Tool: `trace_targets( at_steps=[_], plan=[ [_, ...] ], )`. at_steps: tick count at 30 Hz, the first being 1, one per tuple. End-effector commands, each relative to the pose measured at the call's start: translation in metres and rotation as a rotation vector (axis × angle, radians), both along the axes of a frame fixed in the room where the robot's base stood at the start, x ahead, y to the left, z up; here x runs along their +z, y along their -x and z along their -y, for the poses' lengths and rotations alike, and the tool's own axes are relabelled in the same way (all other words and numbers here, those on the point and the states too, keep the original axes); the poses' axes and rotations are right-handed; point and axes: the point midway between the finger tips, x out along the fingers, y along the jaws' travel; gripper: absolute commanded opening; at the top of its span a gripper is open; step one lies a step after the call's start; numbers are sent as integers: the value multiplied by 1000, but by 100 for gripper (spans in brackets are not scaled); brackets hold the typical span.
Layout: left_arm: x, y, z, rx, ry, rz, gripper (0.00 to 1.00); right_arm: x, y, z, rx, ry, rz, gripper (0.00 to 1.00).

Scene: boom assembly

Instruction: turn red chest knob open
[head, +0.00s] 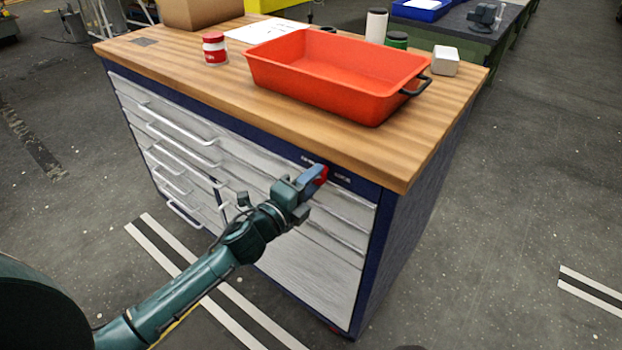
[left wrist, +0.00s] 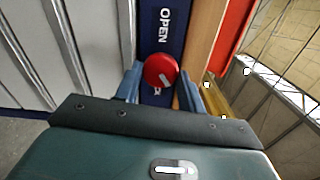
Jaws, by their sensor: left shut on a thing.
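The red knob (left wrist: 160,70) sits on the dark blue strip (left wrist: 166,20) at the top of the chest (head: 318,275). In the left wrist view its white mark lies slanted, toward the lower right. The word OPEN shows above the knob and most of a second label is hidden below it. My left gripper (left wrist: 160,88) is shut on the knob, one blue finger on each side. In the head view my left gripper (head: 314,180) is at the strip, and a bit of red shows at its fingers. My right gripper is out of view.
On the wooden top (head: 160,62) stand an orange tray (head: 335,75) with a black handle, a red and white jar (head: 214,48), a white box (head: 445,60) and a cardboard box (head: 200,12). White drawer handles (head: 180,125) stick out on the front. Floor is clear at right.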

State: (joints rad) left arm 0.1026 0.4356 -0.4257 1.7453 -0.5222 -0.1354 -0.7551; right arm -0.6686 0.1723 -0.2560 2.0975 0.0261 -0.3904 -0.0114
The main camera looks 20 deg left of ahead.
Motion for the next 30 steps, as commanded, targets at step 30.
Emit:
trace_targets(
  at_steps=[30],
  plan=[
    [0, 0, 0, 0, 150, -56, 49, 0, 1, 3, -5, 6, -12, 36]
  ],
)
